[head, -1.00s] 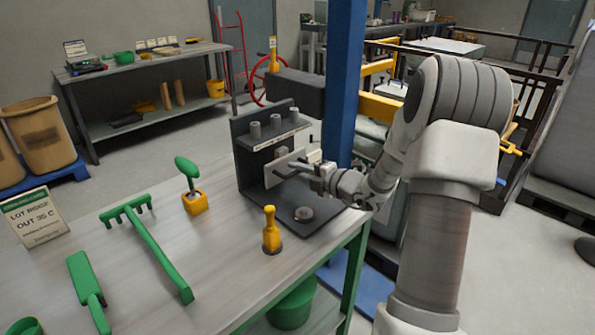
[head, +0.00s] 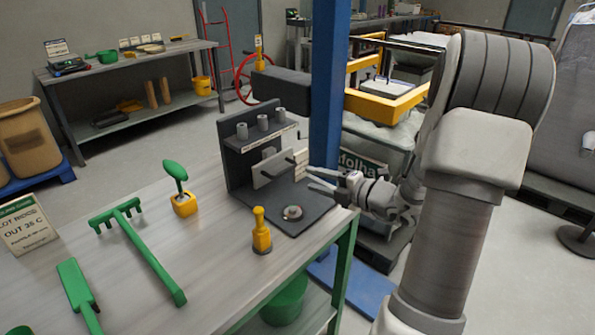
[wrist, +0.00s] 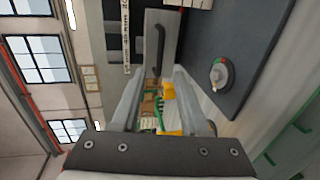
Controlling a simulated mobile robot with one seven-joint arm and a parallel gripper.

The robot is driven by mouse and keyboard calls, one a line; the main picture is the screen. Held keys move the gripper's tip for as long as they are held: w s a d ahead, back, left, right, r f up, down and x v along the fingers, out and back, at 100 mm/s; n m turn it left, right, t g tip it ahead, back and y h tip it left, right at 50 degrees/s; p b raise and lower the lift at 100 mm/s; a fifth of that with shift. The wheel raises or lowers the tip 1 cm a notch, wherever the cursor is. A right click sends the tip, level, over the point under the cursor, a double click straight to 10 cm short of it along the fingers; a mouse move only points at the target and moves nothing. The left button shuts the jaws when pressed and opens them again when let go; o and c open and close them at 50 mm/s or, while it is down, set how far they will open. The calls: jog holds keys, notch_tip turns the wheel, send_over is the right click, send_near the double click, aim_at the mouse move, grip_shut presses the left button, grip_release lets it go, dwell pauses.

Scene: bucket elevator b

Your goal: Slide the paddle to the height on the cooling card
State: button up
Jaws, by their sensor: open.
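A pale grey plate with a dark bar handle (head: 274,168), which I take to be the paddle, stands in the dark grey stand at the table's far end. It shows in the wrist view (wrist: 163,28) with its black handle in front of the fingers. My gripper (head: 318,182) is open and empty, to the right of the plate and apart from the handle. Its fingers (wrist: 160,82) are spread in the wrist view. A card (head: 27,225) at the table's left reads "OUT 35 C"; its smaller text is unreadable. A marked strip (head: 301,164) stands beside the plate.
The stand (head: 236,165) carries several grey cylinders on top and a round knob (head: 292,212) on its base. A yellow-handled tool (head: 261,232), a green paddle-shaped tool in a yellow block (head: 181,195) and a green rake (head: 145,250) occupy the table. A blue post (head: 328,85) rises behind.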

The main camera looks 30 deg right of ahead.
jog(key=v, duration=0.6)
jog(key=shift+s+p, duration=0.3)
jog(key=shift+p, duration=0.1)
